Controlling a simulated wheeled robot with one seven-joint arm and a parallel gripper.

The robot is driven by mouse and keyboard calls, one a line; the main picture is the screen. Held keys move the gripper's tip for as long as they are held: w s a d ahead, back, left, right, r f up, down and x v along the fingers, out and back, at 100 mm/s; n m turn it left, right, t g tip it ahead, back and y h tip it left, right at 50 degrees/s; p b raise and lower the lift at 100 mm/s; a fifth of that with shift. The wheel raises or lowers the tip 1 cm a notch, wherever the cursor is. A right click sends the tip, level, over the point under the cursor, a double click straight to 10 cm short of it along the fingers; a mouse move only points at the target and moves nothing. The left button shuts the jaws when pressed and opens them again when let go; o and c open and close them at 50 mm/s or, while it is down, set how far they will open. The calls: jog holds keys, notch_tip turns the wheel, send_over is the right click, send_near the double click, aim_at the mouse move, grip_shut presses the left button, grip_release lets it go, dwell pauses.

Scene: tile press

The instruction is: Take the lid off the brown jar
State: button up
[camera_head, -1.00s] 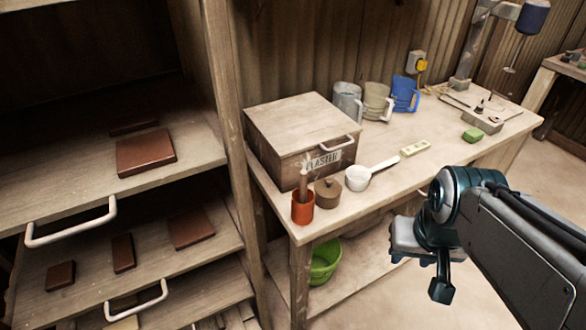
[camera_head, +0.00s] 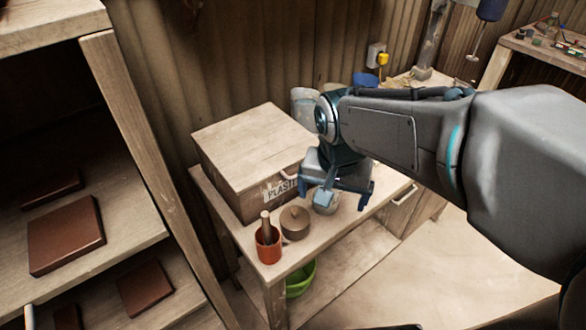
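The brown jar (camera_head: 295,229) stands on the front left part of the workbench. Its round brown lid (camera_head: 294,215) with a small knob sits on top. My gripper (camera_head: 344,203) is to the right of the jar and above the bench, pointing down. Its two fingers are spread apart, with the white scoop partly visible behind and below them. I see nothing held between the fingers. The gripper is apart from the jar.
A red-orange cup (camera_head: 268,250) with a handled tool stands just left of the jar. A wooden box (camera_head: 250,145) labelled plaster is behind it. The white scoop (camera_head: 325,208) is beside the jar. A shelf unit (camera_head: 130,130) stands at left. A green bucket (camera_head: 300,280) is below the bench.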

jog(key=w+a+r+m+p, duration=0.1)
jog(key=w+a+m+p, duration=0.2)
jog(key=a, duration=0.4)
send_over(295, 210)
jog(key=s, duration=0.1)
jog(key=shift+g+h, duration=0.3)
notch_tip(295, 210, down, 8)
jog(key=shift+a+f+b, duration=0.1)
jog(key=shift+b, duration=0.35)
jog(key=shift+w+f+p, duration=0.15)
jog(key=shift+f, duration=0.75)
jog(key=shift+w+f+p, duration=0.2)
jog(key=shift+f, duration=0.7)
jog(key=shift+w+f+p, duration=0.15)
jog(key=shift+f, duration=0.75)
jog(key=c, duration=1.1)
